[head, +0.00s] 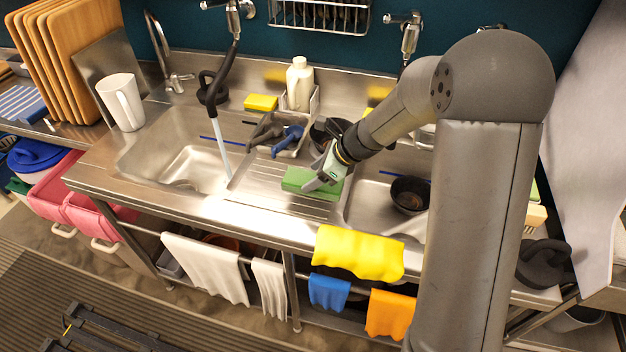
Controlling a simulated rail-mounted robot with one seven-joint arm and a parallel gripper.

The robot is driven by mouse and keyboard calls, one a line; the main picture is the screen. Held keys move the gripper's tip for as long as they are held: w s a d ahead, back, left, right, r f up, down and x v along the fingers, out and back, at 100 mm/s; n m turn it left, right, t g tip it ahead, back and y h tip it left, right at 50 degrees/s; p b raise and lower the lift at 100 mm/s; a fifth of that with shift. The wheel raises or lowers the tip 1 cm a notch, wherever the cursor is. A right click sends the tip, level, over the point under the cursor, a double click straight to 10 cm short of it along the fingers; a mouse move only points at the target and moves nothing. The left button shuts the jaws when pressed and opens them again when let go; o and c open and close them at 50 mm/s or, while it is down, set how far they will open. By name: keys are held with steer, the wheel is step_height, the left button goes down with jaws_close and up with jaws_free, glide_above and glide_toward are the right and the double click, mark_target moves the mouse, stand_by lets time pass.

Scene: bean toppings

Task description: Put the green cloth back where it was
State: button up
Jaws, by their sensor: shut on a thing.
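The green cloth (296,177) lies as a flat, block-like shape on the ribbed steel drainboard between the two sink basins. My gripper (314,185) reaches down to it from the upper right and is shut on it. The fingers cover the middle of the cloth, and its green shows on both sides of them. I cannot tell whether the cloth rests fully on the drainboard or is slightly raised.
Yellow (358,252), blue (328,292), orange (390,313) and white cloths (205,268) hang along the front. Water runs into the left basin (165,170). A dark bowl (409,194) sits in the right basin. Brushes (288,138) and a white bottle (299,84) stand behind the drainboard.

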steer(key=shift+w+a+f, duration=0.25)
steer(key=shift+w+f, duration=0.05)
steer(key=shift+f, duration=1.7)
steer(key=shift+f, duration=0.2)
steer(key=o, duration=1.1)
steer(key=shift+o, duration=0.2)
steer(key=shift+r, duration=0.2)
